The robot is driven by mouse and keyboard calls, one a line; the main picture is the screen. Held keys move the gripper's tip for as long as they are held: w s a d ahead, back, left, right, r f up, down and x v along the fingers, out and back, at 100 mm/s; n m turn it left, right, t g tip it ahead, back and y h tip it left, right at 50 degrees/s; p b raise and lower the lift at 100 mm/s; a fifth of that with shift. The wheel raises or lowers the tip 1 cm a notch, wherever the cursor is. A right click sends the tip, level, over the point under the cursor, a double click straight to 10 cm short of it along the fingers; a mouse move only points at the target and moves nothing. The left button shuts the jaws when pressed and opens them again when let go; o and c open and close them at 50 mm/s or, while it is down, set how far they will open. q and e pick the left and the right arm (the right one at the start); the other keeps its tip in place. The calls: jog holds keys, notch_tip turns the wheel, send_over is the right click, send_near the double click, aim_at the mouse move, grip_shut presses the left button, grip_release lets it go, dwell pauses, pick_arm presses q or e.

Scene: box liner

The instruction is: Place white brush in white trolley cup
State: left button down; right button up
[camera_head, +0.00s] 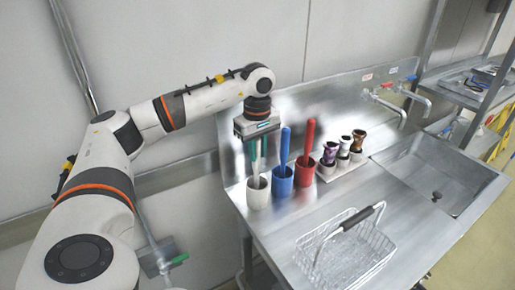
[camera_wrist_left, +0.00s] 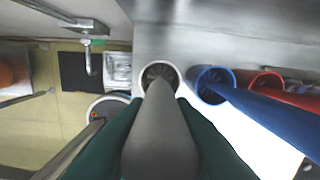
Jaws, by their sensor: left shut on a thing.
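My left gripper (camera_head: 258,160) points down above the white cup (camera_head: 258,198) at the left of the cup row on the steel counter. Its green fingers are shut on the white brush's pale handle, which shows large between the green fingers in the left wrist view (camera_wrist_left: 158,135). The handle runs from the fingers toward the round opening of the white cup, whose rim also shows in the left wrist view (camera_wrist_left: 176,70). The brush's lower end lines up with that opening; how deep it sits is hard to tell. My right gripper is out of view.
A blue cup (camera_head: 281,185) with a blue brush (camera_head: 285,145) stands close to the right. A red cup (camera_head: 305,176) with a red brush (camera_head: 309,135) follows. A wire basket (camera_head: 345,255) stands in front, and a sink basin (camera_head: 440,170) lies right.

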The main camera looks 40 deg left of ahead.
pick_arm(q)
jog(key=c, duration=1.5)
grip_release()
jog(key=shift+o, duration=1.2)
jog(key=shift+a, duration=0.1)
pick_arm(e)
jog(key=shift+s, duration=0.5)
pick_arm(q)
notch_tip(320, 180, up, 7)
jog(key=shift+w+f+b, duration=0.1)
jog(key=shift+f+b, duration=0.1)
jog(key=shift+b, duration=0.6)
jog(key=shift+r+p, duration=0.85)
jog(key=shift+r, duration=1.85)
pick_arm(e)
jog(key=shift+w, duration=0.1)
